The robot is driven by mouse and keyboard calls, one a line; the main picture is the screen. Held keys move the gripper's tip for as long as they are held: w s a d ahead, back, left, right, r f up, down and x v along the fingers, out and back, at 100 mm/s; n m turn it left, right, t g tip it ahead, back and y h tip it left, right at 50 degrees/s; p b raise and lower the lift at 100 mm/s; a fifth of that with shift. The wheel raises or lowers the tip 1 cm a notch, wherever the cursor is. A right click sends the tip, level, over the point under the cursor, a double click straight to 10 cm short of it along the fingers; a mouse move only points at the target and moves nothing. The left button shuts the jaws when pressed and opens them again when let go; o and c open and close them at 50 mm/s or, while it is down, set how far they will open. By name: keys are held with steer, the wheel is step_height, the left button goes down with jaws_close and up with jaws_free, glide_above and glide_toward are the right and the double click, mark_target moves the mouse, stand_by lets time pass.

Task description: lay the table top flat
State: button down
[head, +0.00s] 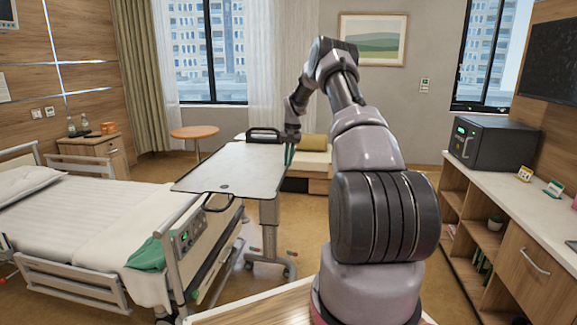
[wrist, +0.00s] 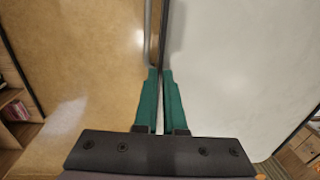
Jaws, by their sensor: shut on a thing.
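The pale grey table top (head: 232,168) of the overbed table is in the middle of the head view, reaching over the foot end of the bed. Its surface looks close to level; I cannot tell a slight tilt. It has a dark rim and black handle loops at its far and near ends. My gripper (head: 289,154) is at its right edge. In the wrist view my gripper's green fingers (wrist: 161,100) are shut on that edge, with the white table top (wrist: 235,70) to the right and floor to the left.
The table's post (head: 269,225) stands on a wheeled base beside the bed (head: 90,225). A green cloth (head: 150,255) hangs at the bed's foot. A counter with a microwave (head: 490,142) is at the right. A round side table (head: 195,132) stands behind.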

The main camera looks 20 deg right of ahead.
steer(key=shift+w+a+r, duration=0.2)
steer(key=shift+r, duration=0.05)
steer(key=c, duration=1)
jaws_free()
steer(key=shift+a, duration=0.1)
steer(key=shift+s+r, duration=0.1)
steer(key=shift+r, duration=0.25)
step_height(320, 180, up, 10)
steer(key=d, duration=0.1)
steer(key=shift+s+d, duration=0.15)
steer(key=shift+s, duration=0.15)
